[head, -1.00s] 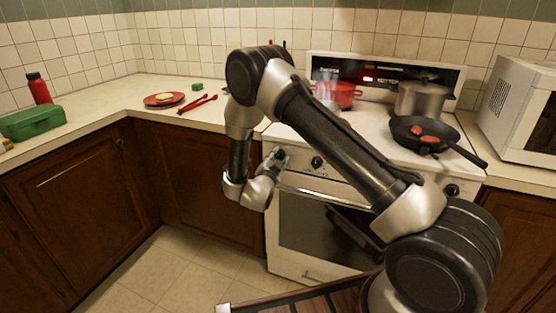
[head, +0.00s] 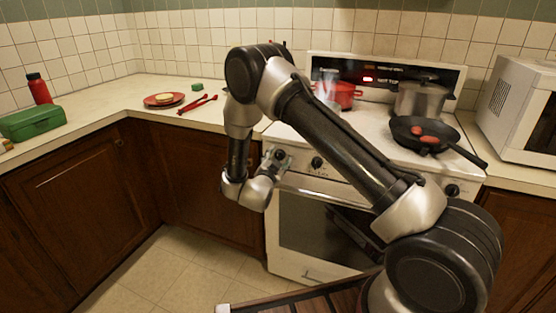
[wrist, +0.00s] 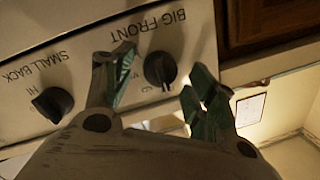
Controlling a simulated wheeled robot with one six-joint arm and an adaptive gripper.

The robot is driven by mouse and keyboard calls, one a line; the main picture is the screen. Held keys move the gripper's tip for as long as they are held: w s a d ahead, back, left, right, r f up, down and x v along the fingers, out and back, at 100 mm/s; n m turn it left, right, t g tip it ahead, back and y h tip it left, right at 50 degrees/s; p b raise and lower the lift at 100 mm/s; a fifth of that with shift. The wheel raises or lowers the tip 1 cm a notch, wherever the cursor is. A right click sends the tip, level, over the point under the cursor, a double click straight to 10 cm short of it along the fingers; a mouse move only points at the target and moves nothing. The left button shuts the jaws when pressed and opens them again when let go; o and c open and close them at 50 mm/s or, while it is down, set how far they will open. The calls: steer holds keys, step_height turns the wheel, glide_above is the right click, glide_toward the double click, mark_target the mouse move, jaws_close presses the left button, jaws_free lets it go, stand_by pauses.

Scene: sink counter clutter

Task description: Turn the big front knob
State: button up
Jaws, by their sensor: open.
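The big front knob (wrist: 160,68) is a dark round knob on the white stove panel. Its label "BIG FRONT" reads upside down in the wrist view. In the head view it is the leftmost knob (head: 280,154), partly hidden by the gripper. My gripper (wrist: 160,64) is open, with one green-padded finger on each side of this knob in the wrist view. I see gaps between the knob and both fingers. Whether the fingertips reach past the knob's face is hard to tell. My gripper (head: 277,160) is at the stove's left front corner in the head view.
The "SMALL BACK" knob (wrist: 52,103) is beside it on the panel. The oven door (head: 315,225) is below. A red pot (head: 346,94), a steel pot (head: 422,97) and a black pan (head: 410,140) stand on the stove. Dark cabinets (head: 205,185) adjoin on the left.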

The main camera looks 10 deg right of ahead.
steer(key=v, duration=1.1)
steer(key=shift+s, duration=0.25)
steer(key=shift+a, duration=0.1)
steer(key=s+a+f+n+g+y, duration=0.2)
steer(key=a+f+n+g+y, duration=0.15)
steer(key=f, duration=0.35)
steer(key=s+a+f+n+g+y, duration=0.2)
steer(key=a+f+n+g+y, duration=0.15)
steer(key=f, duration=0.25)
steer(key=s+a+r+n+g+y, duration=0.2)
steer(key=s+r+n+g+y, duration=0.15)
steer(key=s, duration=0.25)
steer(key=s+d+r, duration=0.7)
steer(key=d+r, duration=0.2)
steer(key=r, duration=0.3)
steer(key=s+d+r+n+h, duration=0.1)
steer(key=s+d+r, duration=0.7)
steer(key=d+r, duration=0.2)
steer(key=s+d+r+n+h, duration=0.1)
steer(key=s+d+r, duration=0.7)
steer(key=r, duration=0.6)
steer(key=d, duration=0.2)
steer(key=shift+d+r, duration=0.25)
steer(key=shift+r, duration=0.15)
